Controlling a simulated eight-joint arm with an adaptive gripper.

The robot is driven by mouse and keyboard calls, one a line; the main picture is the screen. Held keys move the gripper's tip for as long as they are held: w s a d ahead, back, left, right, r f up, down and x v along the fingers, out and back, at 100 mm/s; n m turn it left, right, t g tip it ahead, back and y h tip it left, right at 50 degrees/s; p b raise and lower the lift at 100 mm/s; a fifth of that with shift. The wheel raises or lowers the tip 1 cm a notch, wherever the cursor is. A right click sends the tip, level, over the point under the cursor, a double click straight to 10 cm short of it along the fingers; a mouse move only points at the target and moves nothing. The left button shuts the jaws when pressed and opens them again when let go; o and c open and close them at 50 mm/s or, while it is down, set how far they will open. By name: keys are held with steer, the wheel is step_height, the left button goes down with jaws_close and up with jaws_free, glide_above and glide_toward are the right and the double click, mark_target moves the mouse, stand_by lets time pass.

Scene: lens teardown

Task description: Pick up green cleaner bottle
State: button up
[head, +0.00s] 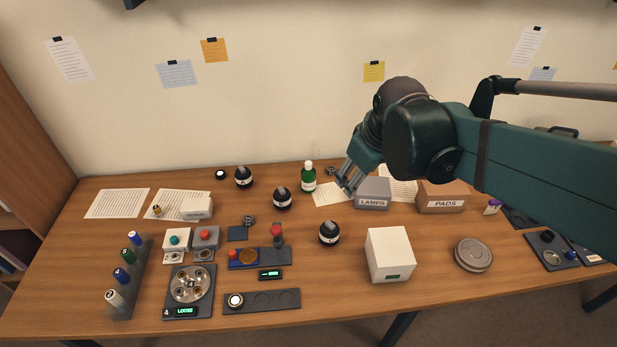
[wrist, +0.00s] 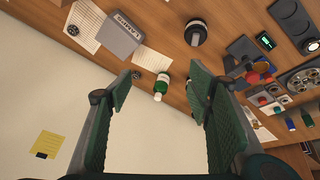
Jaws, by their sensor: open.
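The green cleaner bottle (head: 308,180), with a white cap, stands upright near the back of the table, close to the wall. My gripper (head: 349,179) is open and empty, to the right of the bottle in the head view and apart from it. In the wrist view the bottle (wrist: 160,87) appears in the gap between the two spread fingers of my gripper (wrist: 160,90), beyond their tips, with its white cap toward the bottom of the picture. Nothing hides the bottle in either view.
A grey LAMPS box (head: 372,194) and a brown PADS box (head: 443,198) stand right of the bottle. The wall rises close behind.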

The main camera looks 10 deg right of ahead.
mark_target(309, 163)
steer(key=w+a+f+n+g+p, duration=0.3)
steer(key=w+n, duration=0.4)
steer(key=w, duration=0.7)
steer(key=w+a+f+n+p, duration=0.1)
steer(key=w+a+f+n, duration=0.1)
steer(key=w+f, duration=0.1)
steer(key=w+a+f+n+g+p, duration=0.1)
steer(key=w+a+f+n, duration=0.1)
steer(key=w+f, duration=0.2)
steer(key=w+a+f+n+p, duration=0.2)
steer(key=w+f, duration=0.1)
steer(key=f, duration=0.1)
steer(key=shift+w+a+f+g, duration=0.1)
steer(key=shift+w+a+g, duration=0.1)
steer(key=shift+a+g, duration=0.15)
steer(key=shift+w+a+f+n, duration=0.15)
steer(key=shift+w+f+n, duration=0.05)
steer(key=shift+f, duration=0.2)
steer(key=shift+w+a+f+n, duration=0.1)
steer(key=shift+w+f+n, duration=0.1)
steer(key=shift+f, duration=0.15)
steer(key=shift+f, duration=1.3)
steer(key=shift+f, duration=2.6)
